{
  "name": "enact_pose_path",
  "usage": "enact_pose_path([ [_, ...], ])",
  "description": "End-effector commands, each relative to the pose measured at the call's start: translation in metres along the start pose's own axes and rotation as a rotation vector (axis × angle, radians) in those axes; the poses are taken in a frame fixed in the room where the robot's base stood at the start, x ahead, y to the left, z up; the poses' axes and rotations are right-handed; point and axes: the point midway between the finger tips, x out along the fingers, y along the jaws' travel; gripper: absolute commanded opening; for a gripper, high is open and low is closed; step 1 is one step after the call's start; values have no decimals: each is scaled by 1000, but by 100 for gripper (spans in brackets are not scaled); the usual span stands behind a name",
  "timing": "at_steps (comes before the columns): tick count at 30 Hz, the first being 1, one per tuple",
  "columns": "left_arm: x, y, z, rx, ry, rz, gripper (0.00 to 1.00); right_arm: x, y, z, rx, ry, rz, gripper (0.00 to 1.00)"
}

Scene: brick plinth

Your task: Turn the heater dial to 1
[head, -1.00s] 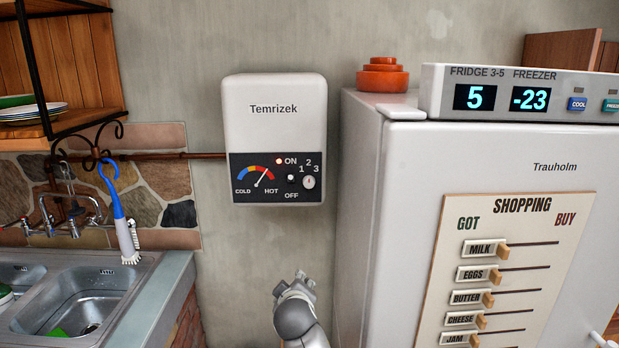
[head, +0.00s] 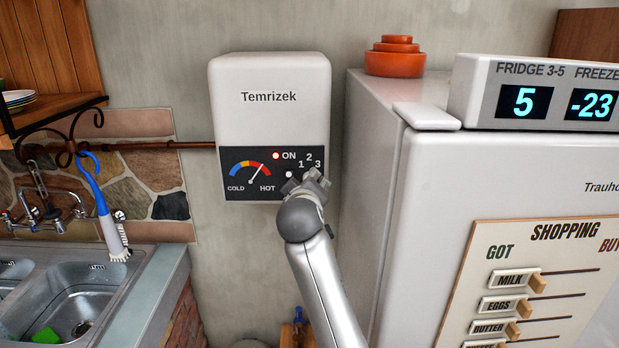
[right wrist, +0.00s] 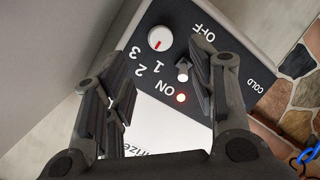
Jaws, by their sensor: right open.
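The white Temrizek heater (head: 270,90) hangs on the wall with a dark control panel (head: 236,158) at its bottom. My right gripper (head: 308,183) is in front of the panel's right side and hides the dial in the head view. In the right wrist view the round white dial (right wrist: 159,39) shows near the tips of my open right gripper (right wrist: 158,54), with nothing held. Its red mark points toward the numbers, roughly at 2; I cannot tell exactly. The labels 1, 2 and 3 are beside it. My left gripper is not in view.
A small switch (right wrist: 183,72) and a lit red lamp (right wrist: 181,98) sit close to the right finger in the wrist view. The fridge (head: 420,200) stands right of the heater. The sink (head: 75,295) and a blue brush (head: 103,208) are on the left.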

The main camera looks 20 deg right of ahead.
Motion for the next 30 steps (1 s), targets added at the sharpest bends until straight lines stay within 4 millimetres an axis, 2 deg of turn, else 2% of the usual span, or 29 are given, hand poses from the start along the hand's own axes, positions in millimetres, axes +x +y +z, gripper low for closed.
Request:
enact_pose_path([
  [3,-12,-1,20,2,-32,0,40,18,3,-2,-2,-3,0,52],
  [7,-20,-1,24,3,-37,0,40,38,2,-2,-2,-3,-1,52],
  [10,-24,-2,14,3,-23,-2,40,50,2,-2,-2,-2,-1,52],
  [15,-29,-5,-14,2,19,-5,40,67,1,-1,-1,-1,0,52],
  [19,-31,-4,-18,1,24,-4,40,74,1,-1,0,-1,0,52],
  [30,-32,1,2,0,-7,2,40,78,0,0,0,1,0,52],
])
